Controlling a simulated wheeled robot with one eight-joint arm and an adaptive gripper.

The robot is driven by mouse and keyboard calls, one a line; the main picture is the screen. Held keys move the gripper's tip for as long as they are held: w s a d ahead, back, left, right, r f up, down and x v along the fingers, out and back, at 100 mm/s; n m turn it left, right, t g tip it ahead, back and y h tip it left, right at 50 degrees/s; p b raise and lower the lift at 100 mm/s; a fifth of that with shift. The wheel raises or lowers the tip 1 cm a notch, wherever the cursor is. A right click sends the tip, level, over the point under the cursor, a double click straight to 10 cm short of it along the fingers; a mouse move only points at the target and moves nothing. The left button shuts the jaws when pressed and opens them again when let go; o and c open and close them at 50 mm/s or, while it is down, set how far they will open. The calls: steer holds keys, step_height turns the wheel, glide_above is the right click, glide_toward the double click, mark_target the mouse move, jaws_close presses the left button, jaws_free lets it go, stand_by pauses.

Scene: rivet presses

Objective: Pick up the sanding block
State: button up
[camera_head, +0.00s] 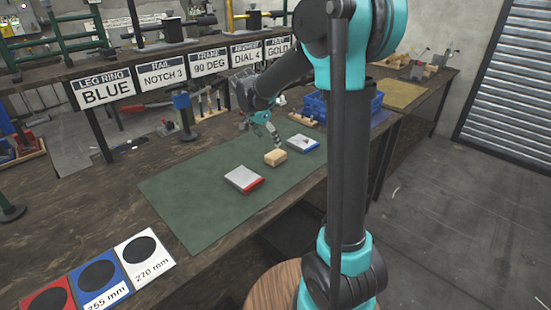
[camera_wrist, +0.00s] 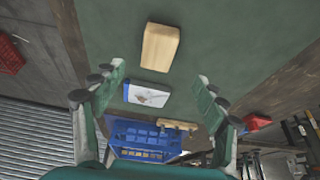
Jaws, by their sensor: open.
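The sanding block (camera_head: 275,157) appears to be the tan, wood-coloured block lying flat on the green mat, between two flat pads. It also shows at the upper middle of the wrist view (camera_wrist: 160,47). My gripper (camera_head: 268,137) is open and empty, close above the block on its far side in the head view. In the wrist view my fingers (camera_wrist: 160,78) are spread wide, with the block ahead of and between their lines. No contact with the block is visible.
A blue-edged white pad (camera_head: 303,143) lies just right of the block, and a red-edged grey pad (camera_head: 243,179) lies left of it. A blue crate (camera_head: 345,106) stands farther right. The green mat (camera_head: 195,200) is mostly clear. A labelled shelf (camera_head: 210,63) runs behind.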

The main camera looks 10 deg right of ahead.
mark_target(276, 154)
steer(key=x, duration=1)
steer(key=shift+d+f, duration=0.2)
steer(key=shift+f, duration=0.1)
steer(key=shift+c, duration=0.6)
steer(key=c, duration=1.1)
steer(key=shift+c, duration=0.2)
steer(key=shift+r, duration=0.1)
step_height(276, 154, up, 20)
